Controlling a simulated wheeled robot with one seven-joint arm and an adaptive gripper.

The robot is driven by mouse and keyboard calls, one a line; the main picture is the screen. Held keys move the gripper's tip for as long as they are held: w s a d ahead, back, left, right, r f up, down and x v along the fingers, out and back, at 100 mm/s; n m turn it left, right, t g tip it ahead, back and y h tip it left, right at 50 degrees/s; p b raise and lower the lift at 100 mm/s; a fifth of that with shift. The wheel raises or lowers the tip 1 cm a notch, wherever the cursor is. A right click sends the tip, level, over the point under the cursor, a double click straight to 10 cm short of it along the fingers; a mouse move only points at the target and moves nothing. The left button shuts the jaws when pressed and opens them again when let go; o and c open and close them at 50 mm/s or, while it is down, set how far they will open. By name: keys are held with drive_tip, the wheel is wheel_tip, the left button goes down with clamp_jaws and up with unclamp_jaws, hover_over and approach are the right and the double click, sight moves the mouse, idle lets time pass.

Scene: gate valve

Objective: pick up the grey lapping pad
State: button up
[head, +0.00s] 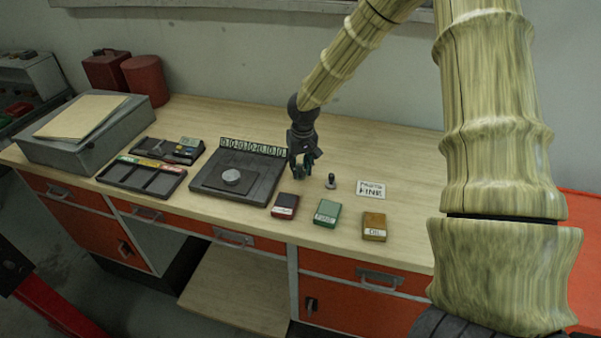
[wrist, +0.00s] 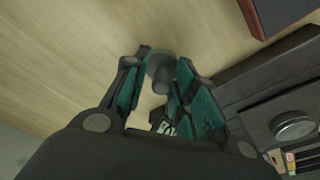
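A small grey piece with an upright knob (head: 331,181), which looks like the lapping pad, stands on the wooden bench. My gripper (head: 304,176) points down just left of it in the head view, above the bench. In the wrist view the grey piece (wrist: 160,70) shows between and beyond the teal-padded fingertips (wrist: 164,62). The fingers are apart, and I cannot tell whether they touch it. A flat grey disc (head: 232,177) lies on a black tray (head: 262,188) to the left.
Red (head: 285,205), green (head: 327,212) and ochre (head: 374,227) blocks stand along the bench front. A white card (head: 372,188) marked FINE lies right of the grey piece. A black compartment tray (head: 142,178) and grey box (head: 85,140) stand left. The bench's back right is clear.

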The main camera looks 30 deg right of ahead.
sight(299, 164)
drive_tip(key=c, duration=0.3)
drive_tip(key=shift+w+f, duration=0.1)
drive_tip(key=shift+f, duration=0.1)
clamp_jaws()
drive_tip(key=shift+w+r+b, duration=0.1)
drive_tip(key=shift+r+b, duration=0.25)
drive_tip(key=shift+r, duration=0.05)
wheel_tip(299, 164, up, 3)
drive_tip(key=shift+f+b, duration=0.15)
drive_tip(key=shift+b, duration=0.55)
drive_tip(key=s+a+b, duration=0.1)
drive_tip(key=s+a, duration=0.1)
drive_tip(key=s, duration=0.2)
drive_tip(key=s+a+r+b, duration=0.1)
drive_tip(key=s+a+b, duration=0.1)
drive_tip(key=s, duration=0.3)
drive_tip(key=s+a+b, duration=0.2)
drive_tip(key=s+a, duration=0.1)
drive_tip(key=s, duration=0.2)
drive_tip(key=shift+s+a+r, duration=0.15)
drive_tip(key=shift+s+r, duration=0.05)
drive_tip(key=shift+r, duration=0.1)
